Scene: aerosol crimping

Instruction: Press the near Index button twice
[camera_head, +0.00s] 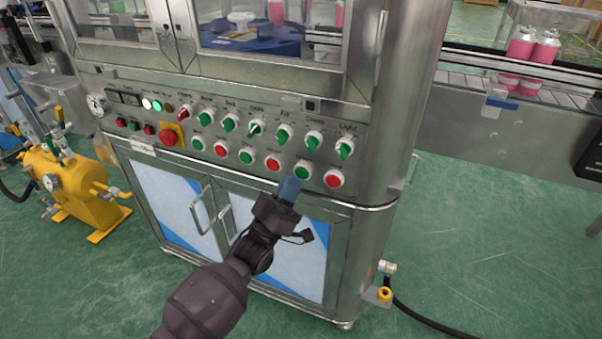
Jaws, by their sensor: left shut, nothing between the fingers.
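A metal machine has a control panel (233,121) with two rows of controls on its front. The lower row has round green and red push buttons in white rings. Their small labels are too blurred for me to tell which one is Index. My left gripper (290,187) is shut and empty, its blue-grey fingertips pointing up at the panel. The tips are just below and left of a green button (303,174), with a red button (334,178) to the right and another red button (272,162) to the upper left. I cannot tell whether the tips touch the panel. My right gripper is out of view.
Green rotary switches (285,135) line the upper row above the buttons. A red emergency stop (167,137) sits at the panel's left. Cabinet doors with a handle (203,211) are below. A yellow tank (70,180) stands at left. A conveyor with pink bottles (538,47) is at right.

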